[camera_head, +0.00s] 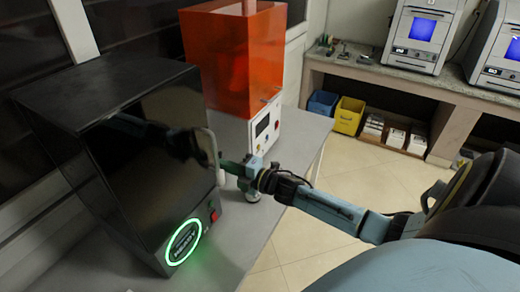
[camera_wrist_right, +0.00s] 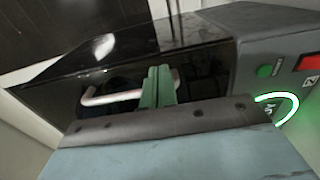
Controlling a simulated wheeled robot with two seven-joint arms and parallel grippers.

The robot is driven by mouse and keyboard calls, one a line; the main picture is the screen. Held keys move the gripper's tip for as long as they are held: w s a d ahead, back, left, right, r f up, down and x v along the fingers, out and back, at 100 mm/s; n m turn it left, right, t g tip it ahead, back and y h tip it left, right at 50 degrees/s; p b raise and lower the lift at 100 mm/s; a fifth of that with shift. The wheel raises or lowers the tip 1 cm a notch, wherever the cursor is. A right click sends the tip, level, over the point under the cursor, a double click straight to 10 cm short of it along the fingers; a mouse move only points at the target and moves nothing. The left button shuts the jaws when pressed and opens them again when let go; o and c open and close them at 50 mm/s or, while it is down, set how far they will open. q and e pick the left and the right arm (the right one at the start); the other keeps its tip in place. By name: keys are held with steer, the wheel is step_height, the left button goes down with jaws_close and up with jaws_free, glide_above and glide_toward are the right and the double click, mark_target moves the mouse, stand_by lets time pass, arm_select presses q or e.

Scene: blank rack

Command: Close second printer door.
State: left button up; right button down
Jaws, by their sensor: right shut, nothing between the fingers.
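The black box-shaped printer (camera_head: 90,85) stands on the grey table at the left, with a glossy dark door (camera_head: 155,150) on its front. The door looks flush or nearly flush with the front; I cannot tell if a small gap is left. Its metal handle (camera_head: 212,148) is at the door's right edge and also shows in the right wrist view (camera_wrist_right: 100,98). My right gripper (camera_head: 224,166) is shut and empty, its green fingertips (camera_wrist_right: 158,86) close by the handle and door face. Whether they touch is unclear. My left gripper is not in view.
An orange-covered printer (camera_head: 235,60) with a white base stands behind on the same table (camera_head: 235,240). A green-lit ring (camera_head: 184,242) and red switch (camera_head: 215,215) are on the black printer's front. A far bench (camera_head: 400,80) holds two other machines; bins (camera_head: 348,115) are below. Tiled floor between is clear.

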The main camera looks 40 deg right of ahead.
steer(key=b+v, duration=0.1)
steer(key=v, duration=1)
steer(key=shift+s, duration=0.45)
steer(key=shift+f, duration=0.1)
steer(key=s+d+f+m+g+h+b, duration=0.1)
steer(key=s+f+m+g+h+b, duration=0.2)
steer(key=f, duration=0.8)
steer(key=s+d+f+m+g+h+b, duration=0.1)
steer(key=s+f+m, duration=0.35)
steer(key=f, duration=0.65)
steer(key=s+f+m+g+h+b, duration=0.2)
steer(key=s+f+m+h, duration=0.15)
steer(key=f, duration=0.65)
steer(key=s+a+f+m+g+b, duration=0.1)
steer(key=s+a+f+m+g, duration=0.2)
steer(key=s+f, duration=0.5)
steer(key=s+a+f+m+g+b, duration=0.2)
steer(key=s+a+f+m+g, duration=0.1)
steer(key=s+a+f, duration=0.3)
steer(key=s+a+f+m+g+y+b, duration=0.1)
steer(key=s+a+f+m+g, duration=0.1)
steer(key=s+f, duration=0.7)
steer(key=s+a+g, duration=0.1)
steer(key=s+a, duration=0.1)
steer(key=s, duration=0.2)
steer(key=shift+s+a+f+m+g+b, duration=0.15)
steer(key=shift+s+f+m+g+b, duration=0.2)
steer(key=shift+f+m+g, duration=0.05)
